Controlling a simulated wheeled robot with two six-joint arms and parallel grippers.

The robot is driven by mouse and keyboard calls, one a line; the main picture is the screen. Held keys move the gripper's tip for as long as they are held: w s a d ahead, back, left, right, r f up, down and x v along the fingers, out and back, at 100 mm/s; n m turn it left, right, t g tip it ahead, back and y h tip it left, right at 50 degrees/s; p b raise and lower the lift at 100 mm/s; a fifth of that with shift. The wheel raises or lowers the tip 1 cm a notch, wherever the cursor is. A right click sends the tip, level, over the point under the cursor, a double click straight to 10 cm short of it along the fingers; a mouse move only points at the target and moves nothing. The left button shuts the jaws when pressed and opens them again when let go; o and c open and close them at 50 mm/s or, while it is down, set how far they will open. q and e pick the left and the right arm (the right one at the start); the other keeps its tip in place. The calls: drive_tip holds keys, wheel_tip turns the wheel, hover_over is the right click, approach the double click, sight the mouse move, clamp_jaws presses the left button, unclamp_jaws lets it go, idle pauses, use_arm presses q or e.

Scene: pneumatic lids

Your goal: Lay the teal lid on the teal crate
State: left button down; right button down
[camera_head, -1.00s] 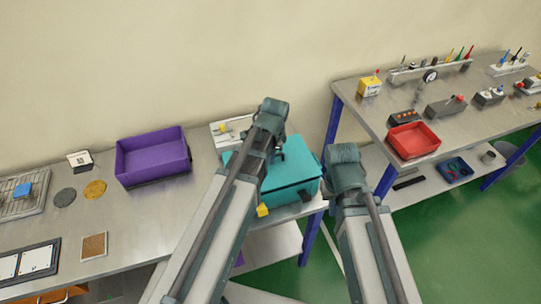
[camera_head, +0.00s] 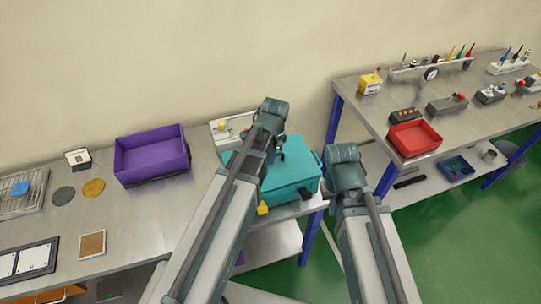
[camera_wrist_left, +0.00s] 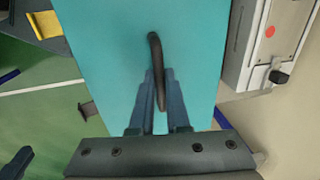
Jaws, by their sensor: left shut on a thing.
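The teal lid (camera_wrist_left: 100,45) fills the middle of the left wrist view as a flat panel with a dark bar handle (camera_wrist_left: 154,50). My left gripper (camera_wrist_left: 160,78) is shut on this handle. In the head view the lid (camera_head: 300,160) lies over the teal crate (camera_head: 290,196) at the right end of the left table; I see no clear gap between them. My left gripper (camera_head: 278,152) is above the lid, and my left arm hides part of the lid and crate. My right arm stands right of the crate; its gripper cannot be made out.
A purple crate (camera_head: 152,156) stands left of the teal one, with a white device (camera_head: 222,130) between and behind. A red bin (camera_head: 414,138) is on the right table (camera_head: 375,118). A gap separates the tables. A yellow block (camera_head: 263,209) shows beside my left arm.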

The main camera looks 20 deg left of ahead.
use_arm(q)
drive_tip(key=shift+f+b, duration=0.3)
drive_tip(key=shift+f, duration=0.05)
idle(0.3)
drive_tip(key=c, duration=0.8)
unclamp_jaws()
drive_tip(key=shift+r, duration=0.2)
drive_tip(key=shift+s+d+r+p, duration=0.1)
drive_tip(key=shift+s+r+p, duration=0.05)
drive_tip(key=shift+r+p, duration=1)
drive_tip(key=shift+s+d+r+p, duration=0.1)
drive_tip(key=shift+r+p, duration=0.95)
drive_tip(key=shift+p, duration=0.15)
drive_tip(key=shift+s+d+r+p, duration=0.1)
drive_tip(key=shift+s+r+p, duration=0.05)
drive_tip(key=shift+r+p, duration=1)
drive_tip(key=r+p, duration=0.4)
drive_tip(key=s+r+p, duration=0.1)
drive_tip(key=r+p, duration=0.4)
drive_tip(key=d+r+p, duration=0.1)
drive_tip(key=r+p, duration=0.3)
drive_tip(key=shift+s+r+p, duration=0.35)
drive_tip(key=shift+s, duration=0.05)
